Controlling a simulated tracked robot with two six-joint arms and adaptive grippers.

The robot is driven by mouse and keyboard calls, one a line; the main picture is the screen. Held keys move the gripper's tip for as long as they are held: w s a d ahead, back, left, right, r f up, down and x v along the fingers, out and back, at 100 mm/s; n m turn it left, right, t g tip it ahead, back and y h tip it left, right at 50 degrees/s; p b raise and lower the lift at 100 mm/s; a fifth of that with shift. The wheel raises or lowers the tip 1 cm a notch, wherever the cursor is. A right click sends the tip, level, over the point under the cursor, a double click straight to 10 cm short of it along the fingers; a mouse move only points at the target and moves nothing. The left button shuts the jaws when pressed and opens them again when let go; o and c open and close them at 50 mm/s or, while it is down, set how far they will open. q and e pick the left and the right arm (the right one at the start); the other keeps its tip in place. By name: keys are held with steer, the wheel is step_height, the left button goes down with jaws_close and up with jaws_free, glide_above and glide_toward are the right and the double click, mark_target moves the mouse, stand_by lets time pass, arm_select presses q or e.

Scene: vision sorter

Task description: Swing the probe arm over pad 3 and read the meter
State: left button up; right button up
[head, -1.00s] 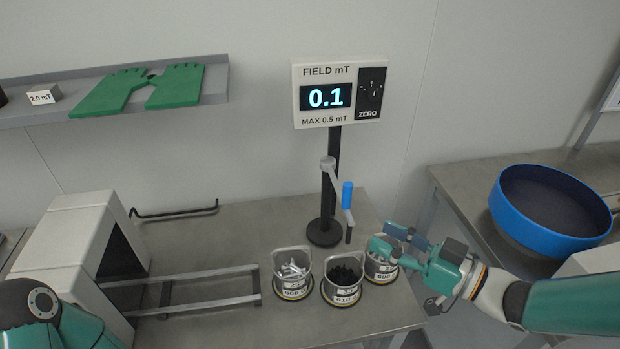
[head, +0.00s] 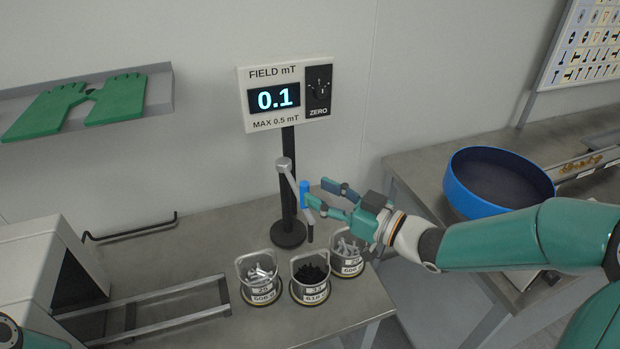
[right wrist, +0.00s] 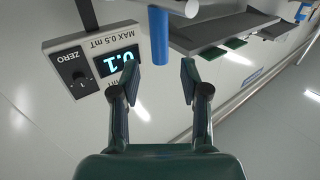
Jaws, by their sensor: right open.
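The meter (head: 285,95) reads 0.1 and is marked FIELD mT, MAX 0.5 mT. The probe arm (head: 287,172) reaches out from a black post (head: 289,215). My right gripper (head: 315,192) is open at the handle. In the right wrist view the handle (right wrist: 158,36) lies just beyond the fingertips (right wrist: 159,73). My left gripper is out of view.
A metal rail frame (head: 150,303) and a white housing (head: 45,255) are left of the cups. A black hooked bar (head: 130,229) is behind. A blue-rimmed bowl (head: 470,200) is on the right bench. Green gloves (head: 115,100) lie on the shelf.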

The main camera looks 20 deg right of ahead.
mark_target(304, 183)
steer(key=shift+p+x, duration=0.45)
steer(key=shift+x, duration=1.95)
jaws_close()
